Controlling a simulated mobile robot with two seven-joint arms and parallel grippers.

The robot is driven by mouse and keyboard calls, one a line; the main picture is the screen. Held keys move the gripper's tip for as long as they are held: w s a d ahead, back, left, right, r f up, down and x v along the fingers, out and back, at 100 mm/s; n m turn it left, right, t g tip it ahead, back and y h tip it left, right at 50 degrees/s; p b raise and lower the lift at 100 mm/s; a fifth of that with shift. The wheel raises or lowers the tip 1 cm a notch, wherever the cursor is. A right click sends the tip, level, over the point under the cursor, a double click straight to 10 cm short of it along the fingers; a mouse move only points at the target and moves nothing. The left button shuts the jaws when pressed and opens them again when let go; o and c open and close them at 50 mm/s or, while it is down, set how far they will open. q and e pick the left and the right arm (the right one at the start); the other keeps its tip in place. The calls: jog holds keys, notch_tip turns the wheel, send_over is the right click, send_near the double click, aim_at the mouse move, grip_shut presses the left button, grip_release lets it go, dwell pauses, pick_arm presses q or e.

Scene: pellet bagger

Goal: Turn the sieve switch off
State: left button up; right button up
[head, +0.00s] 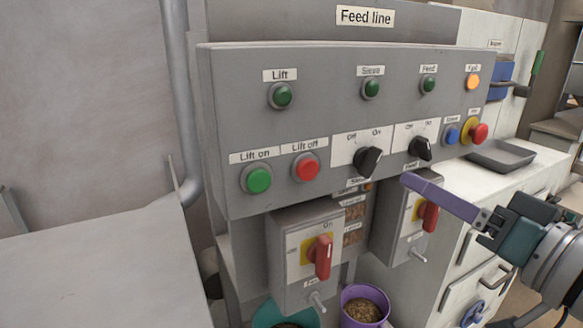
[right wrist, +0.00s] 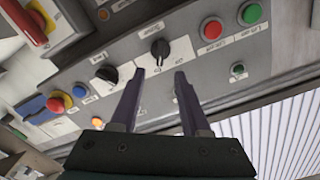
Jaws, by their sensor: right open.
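The sieve switch (head: 368,160) is a black rotary knob on a white plate marked Off and On, left of a like black feed switch (head: 420,148) on the grey panel. Its handle seems turned towards On, but it is small in view. My right gripper (head: 406,179) shows a purple finger in front of the panel, below the two knobs. In the right wrist view its two fingers are open and empty, and the sieve switch (right wrist: 160,48) shows beyond and between the tips, apart from them. My left gripper is not in view.
The panel also bears a green button (head: 258,179), a red button (head: 307,167), a blue button (head: 452,135) and a red emergency stop (head: 478,132). The orange lamp (head: 473,83) looks lit. Boxes with red handles (head: 320,256) jut out below. A purple bucket (head: 346,292) holds pellets.

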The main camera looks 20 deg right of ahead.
aim_at(377, 162)
jog(key=w, duration=0.8)
jog(key=shift+a, duration=0.35)
grip_shut()
